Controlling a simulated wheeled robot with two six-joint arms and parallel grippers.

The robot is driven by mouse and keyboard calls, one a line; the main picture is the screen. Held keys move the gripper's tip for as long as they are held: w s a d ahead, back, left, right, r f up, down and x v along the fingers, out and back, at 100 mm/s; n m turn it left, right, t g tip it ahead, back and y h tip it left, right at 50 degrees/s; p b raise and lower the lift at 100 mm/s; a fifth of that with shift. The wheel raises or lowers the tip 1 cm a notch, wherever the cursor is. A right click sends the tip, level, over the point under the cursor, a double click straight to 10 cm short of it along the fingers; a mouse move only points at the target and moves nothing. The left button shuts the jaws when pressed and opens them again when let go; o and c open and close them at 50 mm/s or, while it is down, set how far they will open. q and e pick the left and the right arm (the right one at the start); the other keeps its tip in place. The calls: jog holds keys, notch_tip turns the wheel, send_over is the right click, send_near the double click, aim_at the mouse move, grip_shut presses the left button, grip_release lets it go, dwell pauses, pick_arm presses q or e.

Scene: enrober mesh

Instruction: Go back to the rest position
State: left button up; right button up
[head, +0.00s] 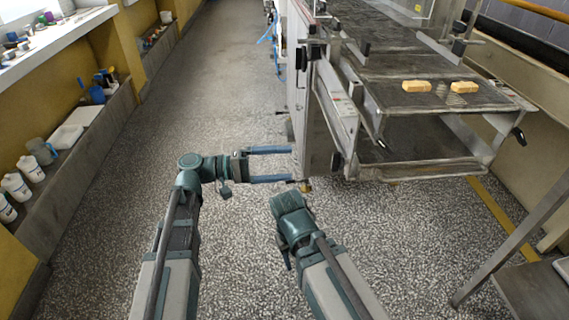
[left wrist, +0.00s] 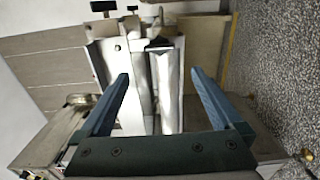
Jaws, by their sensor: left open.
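My left gripper (head: 291,164) is open and empty in the head view, its two blue fingers pointing right toward the side of the enrober machine (head: 316,130). In the left wrist view the fingers (left wrist: 160,82) are spread wide, with the machine's metal side (left wrist: 110,60) beyond them and nothing between them. I cannot tell whether the fingertips touch the machine. My right arm (head: 293,215) reaches forward at the lower middle of the head view, and its gripper fingers cannot be seen.
Two tan pieces (head: 416,86) (head: 464,87) lie on the machine's mesh belt (head: 400,62). A ledge (head: 75,165) with white bottles (head: 16,187) and a jug runs along the left wall. The speckled floor (head: 215,75) between is clear. A metal table (head: 535,295) stands at lower right.

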pick_arm(q)
notch_tip(320, 180, down, 9)
jog(key=s+a+y, duration=0.1)
jog(key=s+y, duration=0.2)
jog(key=y, duration=0.2)
jog(key=s+a+f+y, duration=0.3)
jog(key=a+f+y, duration=0.35)
jog(key=a, duration=0.25)
jog(key=s+a+f+y, duration=0.3)
jog(key=a+f+y, duration=0.35)
jog(key=a, duration=0.35)
jog(key=s+d+m+y, duration=0.1)
jog(key=s+d+m, duration=0.35)
jog(key=d, duration=0.65)
notch_tip(320, 180, up, 33)
jog(key=p, duration=3.2)
jog(key=shift+s+g+p, duration=0.3)
jog(key=shift+s+g, duration=0.1)
jog(key=shift+s, duration=0.05)
jog(key=shift+d+f, duration=0.1)
jog(key=shift+f, duration=0.05)
jog(key=shift+c, duration=0.2)
